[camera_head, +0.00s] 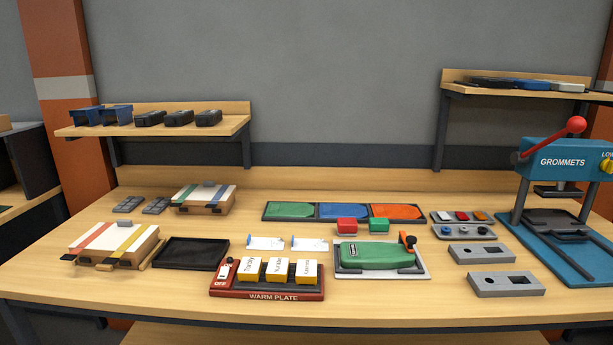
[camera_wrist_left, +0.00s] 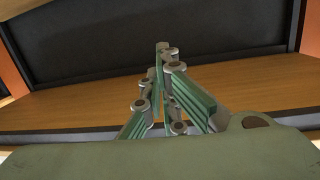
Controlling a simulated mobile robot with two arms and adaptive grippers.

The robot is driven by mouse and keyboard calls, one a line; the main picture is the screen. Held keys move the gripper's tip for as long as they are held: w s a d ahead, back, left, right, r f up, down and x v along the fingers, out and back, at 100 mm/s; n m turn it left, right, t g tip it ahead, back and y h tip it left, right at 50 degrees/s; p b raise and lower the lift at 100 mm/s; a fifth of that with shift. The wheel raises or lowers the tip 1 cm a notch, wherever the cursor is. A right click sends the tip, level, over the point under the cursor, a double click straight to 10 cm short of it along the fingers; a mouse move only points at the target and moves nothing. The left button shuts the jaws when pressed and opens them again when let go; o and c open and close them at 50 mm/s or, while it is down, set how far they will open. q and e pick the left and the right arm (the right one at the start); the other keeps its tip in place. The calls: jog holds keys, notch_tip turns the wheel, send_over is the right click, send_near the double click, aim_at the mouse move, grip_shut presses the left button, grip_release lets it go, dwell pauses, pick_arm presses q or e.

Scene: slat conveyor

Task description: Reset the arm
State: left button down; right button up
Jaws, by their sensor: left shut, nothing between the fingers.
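My left gripper (camera_wrist_left: 163,48) shows in the left wrist view, its green-padded fingers closed together at the tips with nothing between them. It points toward a wooden surface and a dark panel, with no object near its fingertips. Neither arm nor gripper shows in the head view. My right gripper is in no view.
The wooden workbench (camera_head: 390,316) holds a warm plate (camera_head: 268,296) with yellow blocks, a black tray (camera_head: 190,254), a green pouch fixture (camera_head: 375,255), coloured trays (camera_head: 343,211), grey blocks (camera_head: 505,284) and a grommet press (camera_head: 563,160). Shelves (camera_head: 180,121) hang behind. The front edge is mostly clear.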

pick_arm(q)
jog(key=s+a+f+g+y, duration=0.1)
jog(key=s+f+g, duration=0.3)
jog(key=s+f, duration=0.8)
jog(key=s+a+f+g, duration=0.1)
jog(key=s+f+g, duration=0.4)
jog(key=s+f, duration=0.65)
jog(key=s+a+f+g, duration=0.1)
jog(key=s+f+g, duration=0.1)
jog(key=s, duration=0.5)
jog(key=s+a+f+g+y+p, duration=0.1)
jog(key=s+f+g, duration=0.1)
jog(key=s+f, duration=0.3)
jog(key=s+a+f+g, duration=0.1)
jog(key=s+f, duration=0.3)
jog(key=s, duration=0.6)
jog(key=shift+s+g, duration=0.35)
jog(key=shift+g, duration=0.35)
